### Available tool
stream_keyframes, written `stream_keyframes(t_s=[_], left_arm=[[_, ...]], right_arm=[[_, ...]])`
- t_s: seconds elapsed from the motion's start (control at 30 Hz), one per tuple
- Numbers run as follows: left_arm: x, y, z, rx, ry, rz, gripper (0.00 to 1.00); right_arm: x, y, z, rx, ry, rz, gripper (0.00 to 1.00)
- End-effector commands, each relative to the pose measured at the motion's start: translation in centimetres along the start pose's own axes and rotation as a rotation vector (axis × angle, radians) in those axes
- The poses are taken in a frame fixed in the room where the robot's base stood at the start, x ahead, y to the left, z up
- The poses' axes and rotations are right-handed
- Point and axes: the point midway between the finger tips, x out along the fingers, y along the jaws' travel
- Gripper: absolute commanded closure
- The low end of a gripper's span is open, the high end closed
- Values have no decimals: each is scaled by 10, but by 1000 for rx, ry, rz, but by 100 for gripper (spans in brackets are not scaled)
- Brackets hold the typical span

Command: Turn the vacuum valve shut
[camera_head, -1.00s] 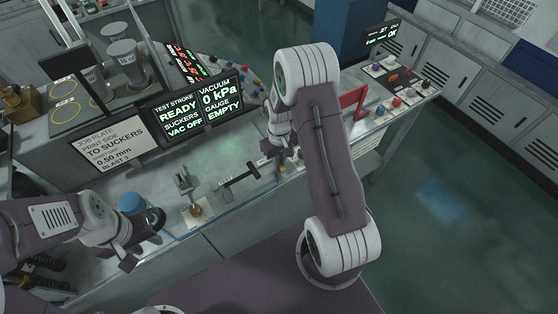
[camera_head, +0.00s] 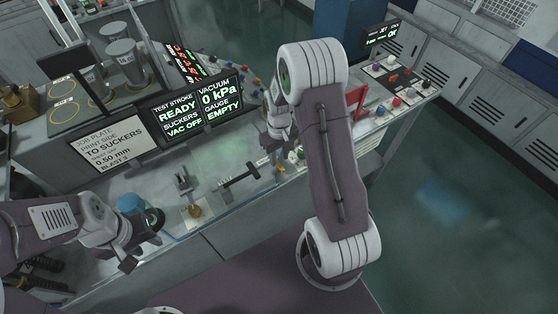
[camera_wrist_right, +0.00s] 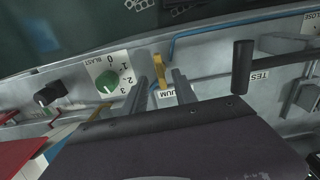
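The vacuum valve has a yellow handle (camera_wrist_right: 159,72). In the right wrist view it points up the picture beside a partly hidden white label ending in "UUM" (camera_wrist_right: 178,91). It also shows as a small yellow handle (camera_head: 280,168) on the bench front in the head view. My right gripper (camera_wrist_right: 160,82) is open, its fingers on either side of the handle in the picture, with gaps visible; I cannot tell the depth between them. In the head view my right gripper (camera_head: 272,140) is above the handle. My left gripper (camera_head: 146,252) appears open and empty near the bench's front edge.
A green blast knob (camera_wrist_right: 107,82) and a black knob (camera_wrist_right: 50,94) sit left of the valve. A black T-handle (camera_wrist_right: 242,66) stands to its right. The screen (camera_head: 218,104) reads 0 kPa, VAC OFF, gauge EMPTY. A red frame (camera_head: 355,99) stands beyond my right arm.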

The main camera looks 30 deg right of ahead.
Motion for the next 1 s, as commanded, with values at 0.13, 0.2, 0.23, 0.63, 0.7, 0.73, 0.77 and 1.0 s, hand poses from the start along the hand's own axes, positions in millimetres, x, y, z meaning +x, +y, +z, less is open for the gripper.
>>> stream_keyframes(t_s=[0.13, 0.2, 0.23, 0.63, 0.7, 0.73, 0.77, 1.0], left_arm=[[9, 0, 1, 0, 0, 0, 64], [11, 0, 1, 0, 0, 0, 64], [12, 0, 1, 0, 0, 0, 64], [12, 0, 1, 0, 0, 0, 64], [12, 0, 1, 0, 0, 0, 64], [12, 0, 1, 0, 0, 0, 64], [12, 0, 1, 0, 0, 0, 64], [35, -1, 4, 0, 0, 0, 64]], right_arm=[[-32, 1, -2, 0, 8, 2, 66], [-45, 1, -1, 0, 7, 2, 66], [-50, 1, -1, 0, 6, 2, 66], [-64, 0, 0, 0, 1, 0, 66], [-64, 0, 0, 0, 1, 0, 66], [-64, 0, 0, 0, 1, 0, 66], [-64, 0, 0, 0, 1, 0, 66], [-47, -25, 23, 17, 23, 0, 66]])
